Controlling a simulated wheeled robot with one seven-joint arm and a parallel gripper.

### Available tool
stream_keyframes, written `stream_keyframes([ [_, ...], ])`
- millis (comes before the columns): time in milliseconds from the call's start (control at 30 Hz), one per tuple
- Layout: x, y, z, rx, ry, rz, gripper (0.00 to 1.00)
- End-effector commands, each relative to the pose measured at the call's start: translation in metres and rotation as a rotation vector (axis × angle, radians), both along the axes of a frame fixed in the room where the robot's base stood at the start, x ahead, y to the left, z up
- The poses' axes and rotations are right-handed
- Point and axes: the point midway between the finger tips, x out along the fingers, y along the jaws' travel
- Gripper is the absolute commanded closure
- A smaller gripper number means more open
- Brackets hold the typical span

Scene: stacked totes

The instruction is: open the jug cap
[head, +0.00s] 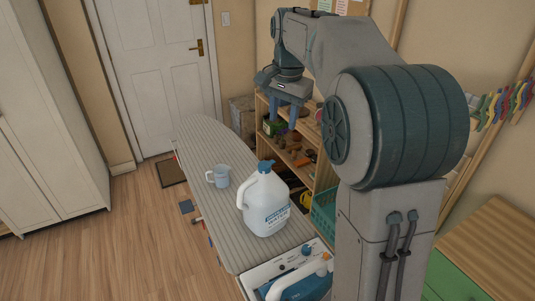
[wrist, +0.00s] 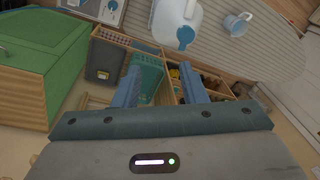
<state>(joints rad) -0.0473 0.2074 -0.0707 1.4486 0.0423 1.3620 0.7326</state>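The white jug (head: 265,208) with a blue label stands upright on the striped ironing board (head: 200,140). Its blue cap (head: 266,166) sits on top of the neck. In the wrist view the jug (wrist: 172,18) is at the top centre and its cap (wrist: 185,36) faces the camera. My gripper (head: 280,110) is raised beyond the jug, over the shelf side, apart from it. In the wrist view my gripper (wrist: 161,78) has its two blue fingers spread with nothing between them.
A light blue mug (head: 221,177) stands on the board left of the jug. A wooden shelf (head: 290,150) with several items stands along the board's right side. A teal basket (head: 324,212) and a white-and-blue appliance (head: 300,275) are near the board's front end.

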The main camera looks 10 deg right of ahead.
Motion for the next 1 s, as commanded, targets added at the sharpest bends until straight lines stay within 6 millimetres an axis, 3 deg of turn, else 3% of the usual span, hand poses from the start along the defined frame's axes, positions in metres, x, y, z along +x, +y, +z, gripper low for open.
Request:
stream_keyframes([
  [33, 0.02, 0.001, -0.013, 0.002, 0.022, -0.045, 0.62],
  [200, 0.067, 0.004, -0.037, 0.004, 0.079, -0.19, 0.62],
  [400, 0.096, 0.008, -0.059, -0.002, 0.119, -0.293, 0.62],
  [667, 0.103, 0.009, -0.075, -0.004, 0.132, -0.324, 0.62],
  [1000, 0.102, 0.009, -0.139, -0.005, 0.133, -0.323, 0.62],
])
